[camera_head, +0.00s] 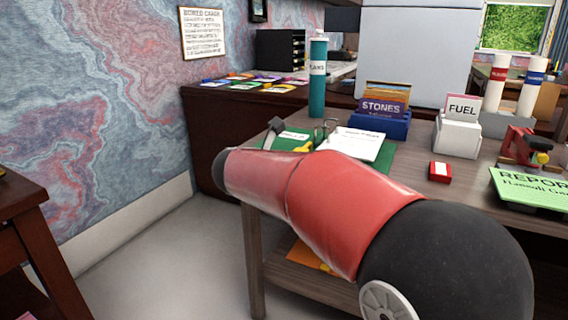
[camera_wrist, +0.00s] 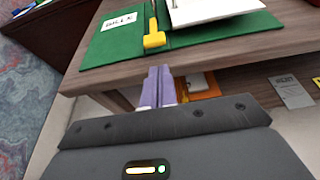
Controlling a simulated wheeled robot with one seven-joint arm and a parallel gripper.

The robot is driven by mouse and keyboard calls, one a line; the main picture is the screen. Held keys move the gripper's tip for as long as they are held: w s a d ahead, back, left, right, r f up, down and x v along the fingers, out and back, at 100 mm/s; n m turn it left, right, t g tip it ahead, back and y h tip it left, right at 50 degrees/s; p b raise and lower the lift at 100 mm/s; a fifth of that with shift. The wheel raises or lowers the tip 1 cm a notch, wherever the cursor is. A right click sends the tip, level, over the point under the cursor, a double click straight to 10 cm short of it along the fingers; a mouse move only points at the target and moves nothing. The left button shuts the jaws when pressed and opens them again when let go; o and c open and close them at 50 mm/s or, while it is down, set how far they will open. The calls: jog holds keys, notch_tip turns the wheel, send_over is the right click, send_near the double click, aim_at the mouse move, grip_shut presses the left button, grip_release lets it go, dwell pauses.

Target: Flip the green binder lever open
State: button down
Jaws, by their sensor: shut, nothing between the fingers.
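The green binder (camera_head: 294,136) lies open on the desk, partly hidden by my red arm in the head view. It also shows at the top of the wrist view (camera_wrist: 112,47), with white papers (camera_wrist: 210,8) on its right side and a label on its left cover. A yellow lever tab (camera_wrist: 154,40) sticks out at the binder's near edge, by the middle; it shows small in the head view (camera_head: 303,147). My gripper (camera_wrist: 158,72) is shut and empty. In the wrist view its purple-grey fingertips point at the desk's front edge, a little below the yellow tab and apart from it.
An orange item (camera_wrist: 200,84) lies on the lower shelf.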

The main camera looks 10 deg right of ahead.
aim_at(305, 147)
jog(key=x, duration=0.6)
jog(key=shift+w+d, duration=0.1)
jog(key=shift+w, duration=0.05)
